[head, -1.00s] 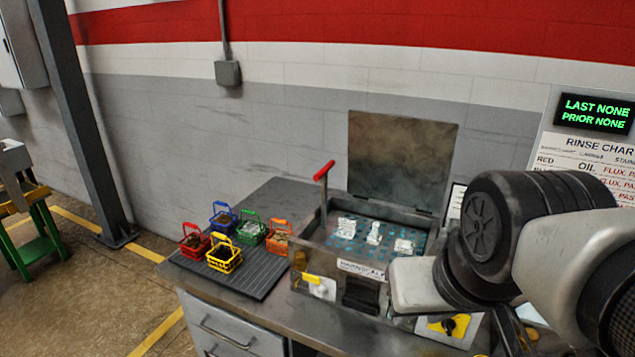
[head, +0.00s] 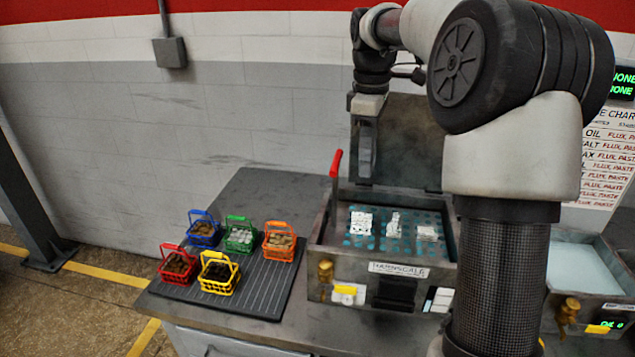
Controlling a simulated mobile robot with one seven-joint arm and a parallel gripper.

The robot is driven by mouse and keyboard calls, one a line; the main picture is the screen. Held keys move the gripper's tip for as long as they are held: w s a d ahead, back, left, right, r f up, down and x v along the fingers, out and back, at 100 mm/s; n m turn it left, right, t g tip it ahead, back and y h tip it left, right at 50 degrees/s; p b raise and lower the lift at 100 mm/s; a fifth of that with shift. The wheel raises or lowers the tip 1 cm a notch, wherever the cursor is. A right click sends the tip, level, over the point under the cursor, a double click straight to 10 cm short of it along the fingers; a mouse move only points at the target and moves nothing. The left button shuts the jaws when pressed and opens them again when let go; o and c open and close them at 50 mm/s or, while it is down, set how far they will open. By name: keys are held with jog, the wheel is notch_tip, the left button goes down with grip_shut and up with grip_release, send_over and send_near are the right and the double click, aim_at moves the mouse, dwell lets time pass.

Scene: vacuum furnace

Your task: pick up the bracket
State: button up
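Three small whitish metal parts sit apart on the blue-dotted perforated deck (head: 380,247) of the open steel tank: a blocky left part (head: 361,222), an upright middle part (head: 394,224) and a low right part (head: 427,233). They are too small for me to tell which is the bracket. My gripper (head: 366,176) points down above the tank's back left, in front of the raised lid and behind the parts. It appears clear of all three. Its fingers are small and seen edge-on, so their opening cannot be made out.
A red-handled lever (head: 335,163) stands at the tank's left. Several coloured wire baskets, including a yellow one (head: 218,273), hold small contents on a ribbed black mat (head: 262,298). The raised lid (head: 409,135) backs the tank. A liquid-filled basin (head: 585,268) lies to the right.

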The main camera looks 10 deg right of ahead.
jog(key=n, duration=0.2)
send_near(365, 214)
jog(key=shift+w+d+f, duration=0.1)
jog(key=shift+f, duration=2.45)
jog(key=shift+w+d+f, duration=0.1)
jog(key=shift+f, duration=2.45)
grip_shut()
